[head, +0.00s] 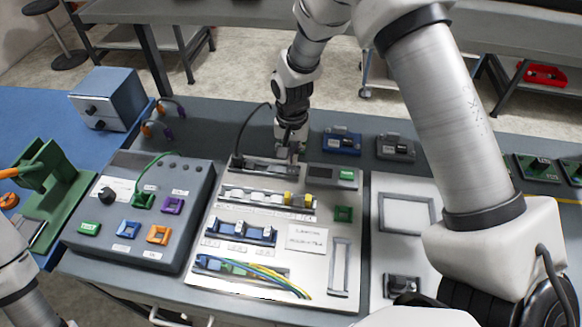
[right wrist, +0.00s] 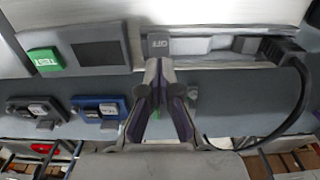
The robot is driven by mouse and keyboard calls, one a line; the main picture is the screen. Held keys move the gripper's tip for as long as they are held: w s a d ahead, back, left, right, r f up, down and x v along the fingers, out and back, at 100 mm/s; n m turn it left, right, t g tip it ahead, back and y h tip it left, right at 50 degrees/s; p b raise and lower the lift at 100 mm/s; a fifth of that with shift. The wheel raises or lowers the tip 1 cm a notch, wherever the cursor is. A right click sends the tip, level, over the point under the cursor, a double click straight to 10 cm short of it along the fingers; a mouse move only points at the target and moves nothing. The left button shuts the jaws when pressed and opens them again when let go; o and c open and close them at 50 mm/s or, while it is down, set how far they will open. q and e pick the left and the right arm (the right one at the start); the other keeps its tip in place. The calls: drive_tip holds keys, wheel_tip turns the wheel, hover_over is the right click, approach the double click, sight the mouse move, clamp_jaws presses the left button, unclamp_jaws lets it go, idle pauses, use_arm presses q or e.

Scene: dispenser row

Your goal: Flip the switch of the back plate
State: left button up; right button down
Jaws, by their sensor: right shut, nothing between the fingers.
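The light panel in the middle has a long dark-and-grey strip (head: 262,168) along its back edge, with a black cable at its left end. In the right wrist view this strip (right wrist: 215,45) carries a grey block marked OFF (right wrist: 158,44), which looks like its switch. My right gripper (head: 291,156) is shut and empty, pointing down at the strip's right part. In the right wrist view its fingertips (right wrist: 158,64) are at the edge of the OFF block; I cannot tell whether they touch it. My left gripper is out of view; only part of its arm shows at lower left.
A green TEST button (head: 347,174) sits right of the strip. Blue (head: 342,144) and grey (head: 396,147) switch modules stand behind the panel. A dark button box (head: 140,210) stands left; a light panel with a frame (head: 405,213) lies right.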

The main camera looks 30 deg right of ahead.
drive_tip(key=shift+f+b, duration=0.35)
drive_tip(key=shift+f, duration=0.45)
wheel_tip(320, 180, up, 7)
drive_tip(key=p, duration=0.6)
idle(0.4)
